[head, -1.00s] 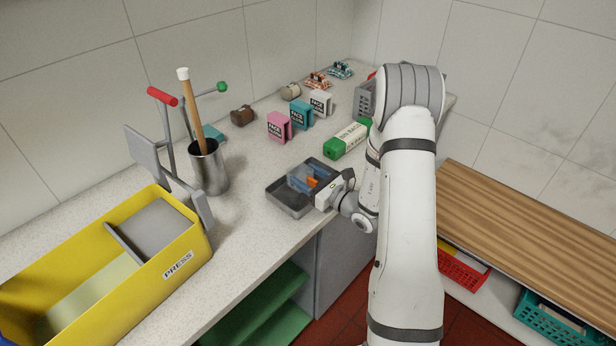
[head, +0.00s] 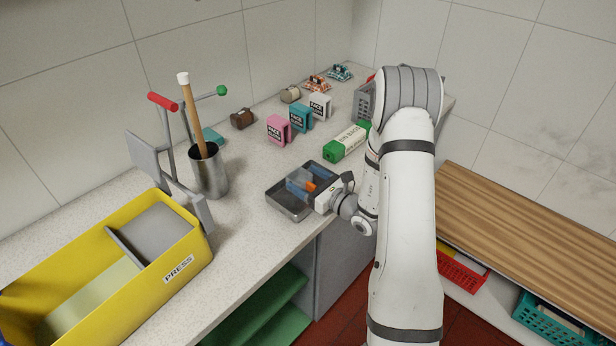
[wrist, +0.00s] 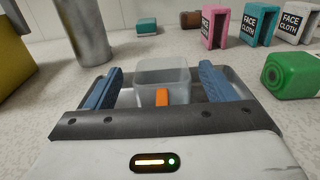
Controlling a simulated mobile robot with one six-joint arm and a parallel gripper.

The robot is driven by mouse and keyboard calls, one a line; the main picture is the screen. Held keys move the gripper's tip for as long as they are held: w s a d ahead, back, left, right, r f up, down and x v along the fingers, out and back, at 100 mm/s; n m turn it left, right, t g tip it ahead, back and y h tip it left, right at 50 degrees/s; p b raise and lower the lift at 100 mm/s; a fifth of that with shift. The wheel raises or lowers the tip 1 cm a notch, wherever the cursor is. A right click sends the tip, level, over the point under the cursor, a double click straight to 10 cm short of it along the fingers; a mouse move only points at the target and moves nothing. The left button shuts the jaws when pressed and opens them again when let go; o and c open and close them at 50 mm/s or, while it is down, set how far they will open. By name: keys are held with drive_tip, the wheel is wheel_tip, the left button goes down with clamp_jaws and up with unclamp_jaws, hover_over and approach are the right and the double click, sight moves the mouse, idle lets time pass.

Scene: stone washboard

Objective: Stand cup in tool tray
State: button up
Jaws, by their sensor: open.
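A clear, translucent cup (wrist: 162,72) stands upright between the two blue fingers of my gripper (wrist: 160,88) in the wrist view. Gaps show on both sides of it, so the fingers are apart from it. The grey tool tray (head: 287,207) lies on the counter near its front edge, and the cup appears to stand inside it. In the head view, my gripper (head: 308,183) is low over the tray, reaching in from the right. A small orange piece (wrist: 162,98) shows between the fingers in front of the cup; I cannot tell what it belongs to. The cup's base is partly hidden.
A steel canister (head: 209,175) with a wooden-handled tool stands left of the tray. A yellow PRESS tub (head: 190,258) is at the front left. Face cloth packs (head: 279,130) and a green-and-white roll (head: 347,142) lie behind. Bare counter separates tray and canister.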

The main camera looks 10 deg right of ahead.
drive_tip(key=b+v, duration=0.3)
drive_tip(key=v, duration=0.8)
drive_tip(key=s+a+r+n+g+y, duration=0.2)
drive_tip(key=s+a+r+n+g, duration=0.7)
drive_tip(key=s+a+n+g, duration=0.55)
drive_tip(key=s+d+n+h, duration=0.2)
drive_tip(key=s+n+h, duration=0.35)
drive_tip(key=n, duration=0.25)
drive_tip(key=s+d+r+n+t+h, duration=0.1)
drive_tip(key=d+r+n+t+h, duration=0.2)
drive_tip(key=d+r+n+h, duration=0.3)
drive_tip(key=shift+d+h, duration=0.45)
drive_tip(key=shift+d, duration=0.25)
drive_tip(key=shift+s, duration=0.15)
